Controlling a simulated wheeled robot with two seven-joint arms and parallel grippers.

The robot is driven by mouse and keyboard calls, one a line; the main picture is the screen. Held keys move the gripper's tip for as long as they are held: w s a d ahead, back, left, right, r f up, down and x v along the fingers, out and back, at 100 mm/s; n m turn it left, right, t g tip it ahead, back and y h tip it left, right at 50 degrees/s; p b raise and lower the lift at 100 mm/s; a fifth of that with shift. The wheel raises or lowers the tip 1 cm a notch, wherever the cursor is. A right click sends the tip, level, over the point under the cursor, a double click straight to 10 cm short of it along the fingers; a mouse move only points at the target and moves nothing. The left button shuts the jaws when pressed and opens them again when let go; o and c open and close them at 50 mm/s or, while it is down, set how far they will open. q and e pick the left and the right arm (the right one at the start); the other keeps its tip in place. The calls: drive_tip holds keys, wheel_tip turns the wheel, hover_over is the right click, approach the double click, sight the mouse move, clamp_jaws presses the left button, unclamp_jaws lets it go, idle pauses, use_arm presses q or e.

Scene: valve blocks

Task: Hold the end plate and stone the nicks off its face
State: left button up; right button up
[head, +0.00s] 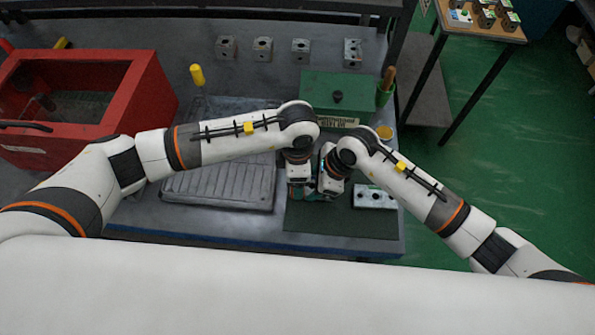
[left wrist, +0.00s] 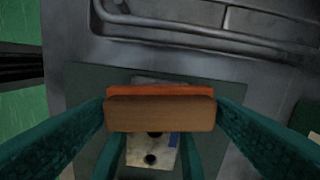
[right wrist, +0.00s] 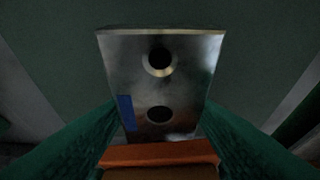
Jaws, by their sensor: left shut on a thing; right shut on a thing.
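My left gripper (head: 302,194) is shut on an orange-brown stone (left wrist: 160,110), which spans its green fingers in the left wrist view. My right gripper (head: 325,194) is shut on the end plate (right wrist: 160,85), a grey metal plate with two dark holes and a blue mark. In the right wrist view the stone (right wrist: 158,158) shows at the plate's near end. In the left wrist view the plate (left wrist: 152,158) shows partly behind the stone, between my right gripper's fingers. I cannot tell whether stone and plate touch. In the head view my grippers are close together and hide both.
A valve block (head: 374,197) lies on the dark green mat (head: 320,222), just right of my right gripper. A ribbed grey tray (head: 215,185) lies left, under my left arm. A green box (head: 330,90), green cup (head: 384,97) and yellow dish (head: 384,132) stand behind. A red washer (head: 145,95) stands far left.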

use_arm(q)
drive_tip(key=shift+f, duration=0.35)
idle(0.6)
drive_tip(key=shift+w, duration=0.1)
drive_tip(key=shift+w, duration=0.5)
drive_tip(key=shift+s, duration=1.15)
drive_tip(key=shift+w, duration=0.15)
drive_tip(key=shift+w+f, duration=0.1)
drive_tip(key=shift+w, duration=0.9)
drive_tip(key=shift+s, duration=0.15)
